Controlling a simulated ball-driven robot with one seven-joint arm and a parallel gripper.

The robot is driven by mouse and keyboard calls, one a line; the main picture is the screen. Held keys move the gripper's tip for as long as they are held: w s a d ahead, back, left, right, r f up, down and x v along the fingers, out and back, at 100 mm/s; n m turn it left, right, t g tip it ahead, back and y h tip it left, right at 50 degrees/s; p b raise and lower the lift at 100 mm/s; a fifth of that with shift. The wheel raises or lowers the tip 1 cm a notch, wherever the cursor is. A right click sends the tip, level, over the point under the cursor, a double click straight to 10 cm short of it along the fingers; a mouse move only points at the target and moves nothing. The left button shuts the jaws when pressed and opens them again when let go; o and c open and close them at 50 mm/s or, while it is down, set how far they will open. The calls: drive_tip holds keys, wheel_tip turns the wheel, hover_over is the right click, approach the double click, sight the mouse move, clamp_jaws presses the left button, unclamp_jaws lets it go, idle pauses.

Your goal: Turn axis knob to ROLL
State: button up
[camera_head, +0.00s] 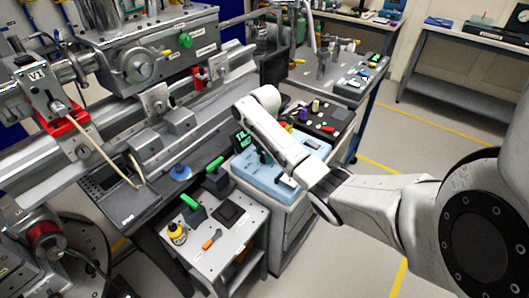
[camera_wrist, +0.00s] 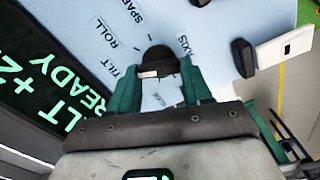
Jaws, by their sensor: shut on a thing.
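The axis knob (camera_wrist: 160,59) is black with a small pale patch on its near side. It stands on the pale blue panel (camera_wrist: 217,48) in the wrist view. My gripper (camera_wrist: 160,74) has its green fingers on both sides of the knob and is shut on it. Printed labels TILT (camera_wrist: 107,70), ROLL (camera_wrist: 97,26) and SPARE (camera_wrist: 133,10) lie around the knob's left and far side. I cannot tell which label the knob points to. The dark display (camera_wrist: 42,75) shows green text, partly cut off, with READY. In the head view, my arm hides the knob on the blue box (camera_head: 250,168).
Beamline equipment (camera_head: 140,65) fills the left; the floor at right is clear.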

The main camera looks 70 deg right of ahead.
drive_tip(key=shift+r, duration=0.1)
drive_tip(key=m+p, duration=0.2)
drive_tip(key=shift+r+m, duration=0.1)
drive_tip(key=shift+m, duration=0.3)
drive_tip(key=m+p, duration=0.2)
drive_tip(key=m, duration=0.2)
drive_tip(key=shift+w+d+m, duration=0.1)
drive_tip(key=shift+m, duration=0.3)
idle(0.3)
drive_tip(key=o, duration=1.1)
drive_tip(key=shift+c, duration=0.2)
wheel_tip(320, 180, up, 10)
drive_tip(key=shift+r, duration=0.25)
